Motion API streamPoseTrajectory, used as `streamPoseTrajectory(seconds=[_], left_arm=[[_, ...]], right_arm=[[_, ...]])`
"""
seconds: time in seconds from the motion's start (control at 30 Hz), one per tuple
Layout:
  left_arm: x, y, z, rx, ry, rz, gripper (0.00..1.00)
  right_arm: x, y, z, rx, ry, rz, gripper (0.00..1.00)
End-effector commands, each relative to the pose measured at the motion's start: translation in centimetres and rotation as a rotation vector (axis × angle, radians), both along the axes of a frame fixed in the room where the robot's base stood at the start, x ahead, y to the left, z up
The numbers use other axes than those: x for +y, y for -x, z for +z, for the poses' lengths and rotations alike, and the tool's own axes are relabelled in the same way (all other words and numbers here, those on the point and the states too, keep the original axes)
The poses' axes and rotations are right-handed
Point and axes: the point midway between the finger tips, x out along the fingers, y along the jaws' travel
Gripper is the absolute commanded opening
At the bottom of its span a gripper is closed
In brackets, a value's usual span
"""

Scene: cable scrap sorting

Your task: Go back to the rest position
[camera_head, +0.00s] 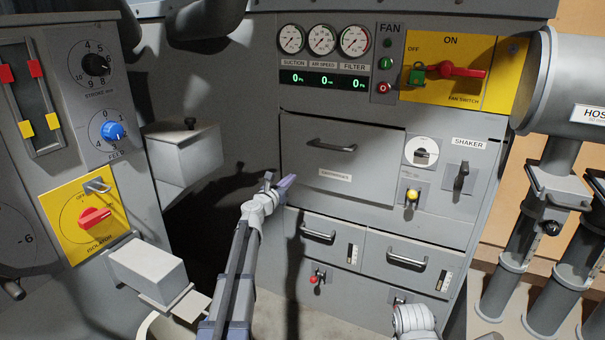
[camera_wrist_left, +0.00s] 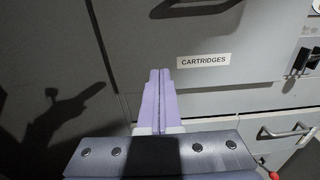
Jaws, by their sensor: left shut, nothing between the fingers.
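My left gripper (camera_head: 279,183) is raised in front of the grey machine cabinet, near the lower left corner of the cartridges drawer (camera_head: 340,150). Its purple fingers are shut with nothing between them, as the left wrist view (camera_wrist_left: 159,98) shows. In that view the "CARTRIDGES" label (camera_wrist_left: 203,60) is just right of the fingertips. A gap seems to remain between the fingers and the drawer front, but I cannot tell how wide. A pale part of my right arm (camera_head: 415,320) shows at the bottom edge of the head view; its gripper is not in view.
Two smaller drawers with handles (camera_head: 318,234) sit below. The shaker switch (camera_head: 462,177) and yellow fan switch panel (camera_head: 440,90) are to the right. A left-hand panel with a yellow switch plate (camera_head: 68,238) and a protruding grey box (camera_head: 150,268) stand close to my left arm.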

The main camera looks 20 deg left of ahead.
Motion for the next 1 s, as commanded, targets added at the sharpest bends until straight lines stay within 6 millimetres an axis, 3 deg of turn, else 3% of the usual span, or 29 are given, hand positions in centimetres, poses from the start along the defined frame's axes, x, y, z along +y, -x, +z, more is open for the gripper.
streamPoseTrajectory(seconds=[0.17, 0.27, 0.37, 0.43, 0.57, 0.7, 0.8, 0.9, 1.0], left_arm=[[-0.4, 0.0, 0.1, 0.002, -0.012, -0.008, 0.00], [-3.2, 0.4, 0.5, 0.014, -0.094, -0.062, 0.00], [-8.7, 1.5, 1.0, 0.036, -0.275, -0.181, 0.00], [-13.6, 2.9, 1.0, 0.048, -0.450, -0.297, 0.00], [-22.4, 6.9, 0.1, 0.053, -0.798, -0.548, 0.00], [-30.3, 13.3, -1.3, 0.021, -1.191, -0.863, 0.00], [-34.5, 19.3, -2.4, -0.029, -1.483, -1.130, 0.00], [-36.8, 26.1, -3.1, -0.105, -1.772, -1.438, 0.00], [-37.0, 32.5, -3.1, -0.194, -2.014, -1.756, 0.00]], right_arm=[[0.0, 0.0, 0.2, 0.000, 0.000, 0.000, 0.50], [0.0, 0.0, 1.1, 0.000, 0.000, 0.000, 0.50], [0.0, 0.0, 2.8, 0.000, 0.000, 0.000, 0.50], [0.0, 0.0, 4.2, 0.000, 0.000, 0.000, 0.50], [0.0, 0.0, 6.8, 0.000, 0.000, 0.000, 0.50], [0.0, 0.0, 9.8, 0.000, 0.000, 0.000, 0.50], [0.0, 0.0, 12.3, 0.000, 0.000, -0.001, 0.50], [0.0, 0.0, 15.0, 0.000, 0.000, -0.001, 0.50], [0.0, 0.0, 17.4, 0.000, 0.000, -0.001, 0.50]])
